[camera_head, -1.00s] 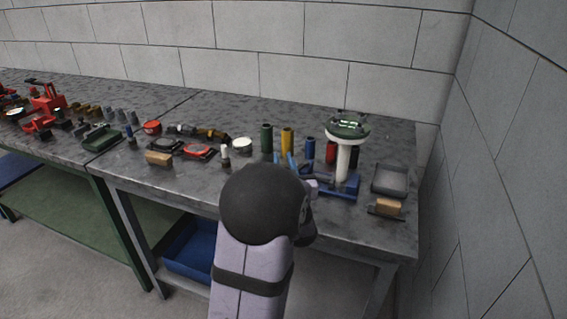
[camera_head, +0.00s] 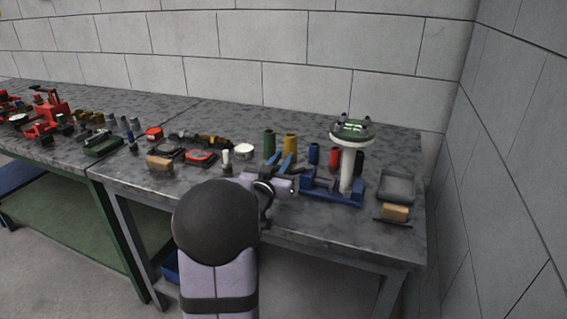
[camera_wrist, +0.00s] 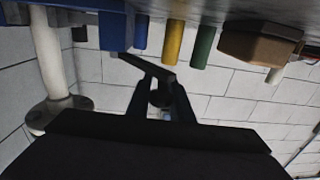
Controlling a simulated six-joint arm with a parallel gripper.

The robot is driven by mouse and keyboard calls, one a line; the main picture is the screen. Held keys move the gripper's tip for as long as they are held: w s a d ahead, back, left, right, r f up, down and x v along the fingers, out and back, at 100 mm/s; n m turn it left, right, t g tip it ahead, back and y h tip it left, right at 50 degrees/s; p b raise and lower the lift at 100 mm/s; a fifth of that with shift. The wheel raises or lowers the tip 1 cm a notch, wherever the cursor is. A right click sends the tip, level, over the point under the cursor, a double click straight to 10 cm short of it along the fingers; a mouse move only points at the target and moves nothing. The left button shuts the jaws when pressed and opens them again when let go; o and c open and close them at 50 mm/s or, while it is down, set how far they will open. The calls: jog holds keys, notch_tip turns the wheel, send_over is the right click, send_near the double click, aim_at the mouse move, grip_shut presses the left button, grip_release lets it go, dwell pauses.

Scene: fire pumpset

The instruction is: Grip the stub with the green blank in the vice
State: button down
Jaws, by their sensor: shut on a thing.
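The white stub (camera_head: 347,172) stands upright in the right part of the blue vice (camera_head: 318,191), with the green blank (camera_head: 351,131) on its top flange. I cannot tell whether the vice jaws press on the stub. In the wrist view, which is upside down, the stub (camera_wrist: 49,62) and vice (camera_wrist: 114,27) are at left; I cannot make out the blank's green there. My gripper (camera_head: 282,162) is at the vice's left end. Its blue fingers (camera_wrist: 158,82) are closed on a dark bar (camera_wrist: 140,64), apparently the vice handle. The stub is apart from my fingers.
Green (camera_head: 269,143), yellow (camera_head: 290,146) and blue (camera_head: 313,154) cylinders stand behind my gripper. A grey tray (camera_head: 397,186) and a wooden-topped block (camera_head: 395,213) are right of the vice. Tools and fittings crowd the bench to the left. Walls stand behind and right.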

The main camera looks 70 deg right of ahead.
jog(key=shift+w+d+r+g, duration=0.15)
jog(key=shift+w+r+g, duration=0.05)
jog(key=shift+w+g, duration=0.1)
jog(key=c, duration=1.6)
grip_release()
jog(key=shift+s, duration=0.1)
jog(key=shift+f, duration=0.1)
jog(key=shift+a+f, duration=0.1)
jog(key=shift+a, duration=3.55)
